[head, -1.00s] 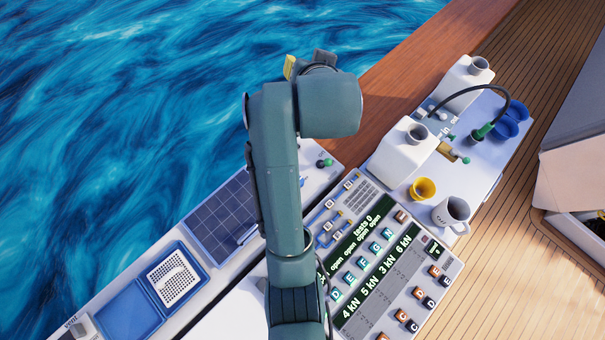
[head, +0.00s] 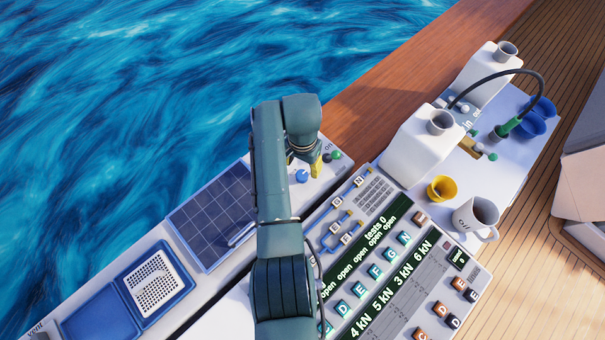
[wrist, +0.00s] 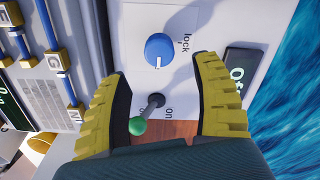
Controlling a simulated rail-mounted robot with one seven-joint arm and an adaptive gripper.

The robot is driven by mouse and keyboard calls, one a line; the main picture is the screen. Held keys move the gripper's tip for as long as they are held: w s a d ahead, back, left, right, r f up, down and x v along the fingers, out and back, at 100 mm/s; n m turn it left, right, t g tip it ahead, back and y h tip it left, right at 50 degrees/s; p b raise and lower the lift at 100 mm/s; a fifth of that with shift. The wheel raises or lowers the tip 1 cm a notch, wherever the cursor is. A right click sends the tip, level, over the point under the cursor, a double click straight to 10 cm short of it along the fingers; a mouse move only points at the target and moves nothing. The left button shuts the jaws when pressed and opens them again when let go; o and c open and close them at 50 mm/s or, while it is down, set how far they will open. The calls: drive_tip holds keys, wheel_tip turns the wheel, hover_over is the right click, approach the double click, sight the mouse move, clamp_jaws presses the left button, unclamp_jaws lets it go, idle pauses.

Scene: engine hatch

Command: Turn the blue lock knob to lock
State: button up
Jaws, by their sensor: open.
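The blue lock knob (wrist: 158,50) is round, with a white mark at its lower edge in the wrist view. The word "lock" is printed to its right on a white plate. In the head view the knob (head: 302,176) sits left of my gripper (head: 317,166), partly hidden by the arm. In the wrist view my open gripper (wrist: 166,105) has one yellow finger on each side of the picture. The knob lies beyond the fingertips, between their directions. Nothing is held. I see no contact with the knob.
A lever with a green ball (wrist: 137,126), marked "on", stands between the fingers in the wrist view, close to the left one. A dark display (wrist: 240,75) lies right of the knob. Sliders (wrist: 60,60) are at left. A solar panel (head: 215,215) is left of my arm.

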sight(303, 174)
wheel_tip(303, 174, down, 7)
drive_tip(key=shift+r+b, duration=0.15)
drive_tip(key=shift+b, duration=0.4)
clamp_jaws()
